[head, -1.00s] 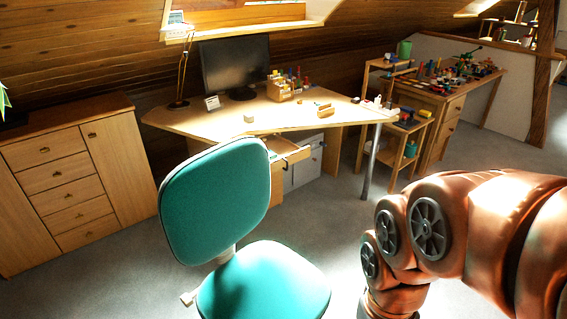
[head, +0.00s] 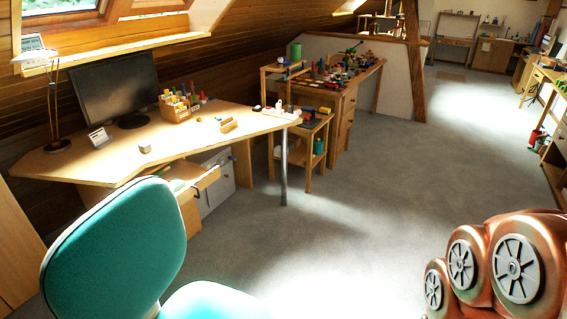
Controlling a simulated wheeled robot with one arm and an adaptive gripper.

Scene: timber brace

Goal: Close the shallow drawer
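A shallow drawer (head: 196,176) under the wooden desk (head: 215,128) stands pulled out, with a dark handle on its front. Something pale or greenish shows inside it. The teal chair partly stands in front of the desk, left of the drawer. My copper-coloured arm shows at the bottom right, far from the drawer. My gripper is not in view.
The teal chair (head: 120,250) stands close in front of the desk. A grey metal leg (head: 283,165) holds up the desk's right end. A side table (head: 315,140) and a cluttered workbench (head: 345,85) stand beyond. The grey carpet (head: 400,190) to the right is clear.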

